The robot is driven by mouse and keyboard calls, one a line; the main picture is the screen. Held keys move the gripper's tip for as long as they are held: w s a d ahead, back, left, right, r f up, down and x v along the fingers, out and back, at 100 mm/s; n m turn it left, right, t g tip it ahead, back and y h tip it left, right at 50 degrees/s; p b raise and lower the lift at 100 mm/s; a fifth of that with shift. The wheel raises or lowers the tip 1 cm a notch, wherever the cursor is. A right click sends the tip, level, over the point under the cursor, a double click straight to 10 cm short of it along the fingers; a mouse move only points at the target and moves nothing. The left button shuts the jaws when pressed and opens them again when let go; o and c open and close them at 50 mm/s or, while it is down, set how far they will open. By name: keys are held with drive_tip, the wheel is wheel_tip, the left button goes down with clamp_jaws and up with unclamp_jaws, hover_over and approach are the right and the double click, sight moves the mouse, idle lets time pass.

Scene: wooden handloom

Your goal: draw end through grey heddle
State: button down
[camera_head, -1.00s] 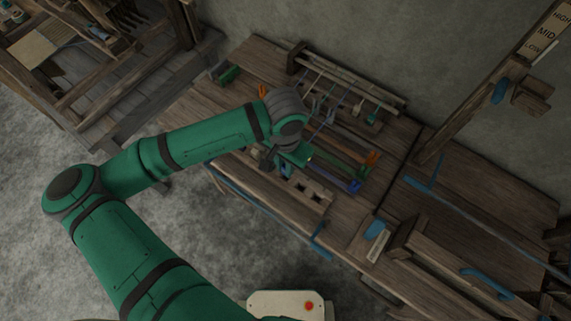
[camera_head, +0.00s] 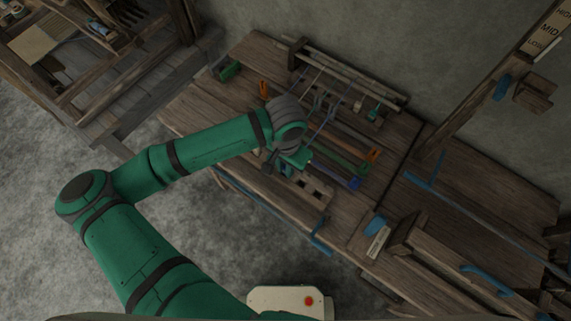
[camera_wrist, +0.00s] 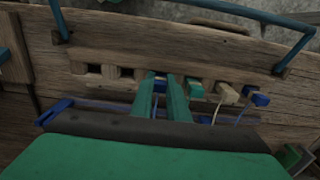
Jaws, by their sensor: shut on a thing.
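My gripper (camera_wrist: 162,84) shows two green fingers in the wrist view, shut on a small blue piece (camera_wrist: 160,87) at the block with square holes (camera_wrist: 107,70). The gripper (camera_head: 287,168) is partly hidden by my wrist in the head view. A teal piece (camera_wrist: 195,90), a cream piece (camera_wrist: 227,94) and another blue piece (camera_wrist: 259,98) sit in a row to the right, with thin threads hanging from some. A rack (camera_head: 350,74) at the back of the bench carries several thin hanging pieces, perhaps the heddles; I cannot tell which is grey.
Orange, green and blue-ended bars (camera_head: 345,158) lie on the bench right of my gripper. A green block (camera_head: 229,72) stands at the back left. A blue rail (camera_wrist: 240,12) runs along the bench edge. A post with height labels (camera_head: 545,35) rises at right.

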drive_tip(key=c, duration=1.6)
unclamp_jaws()
drive_tip(key=shift+c, duration=0.2)
wheel_tip(320, 180, up, 11)
drive_tip(key=shift+f, duration=0.1)
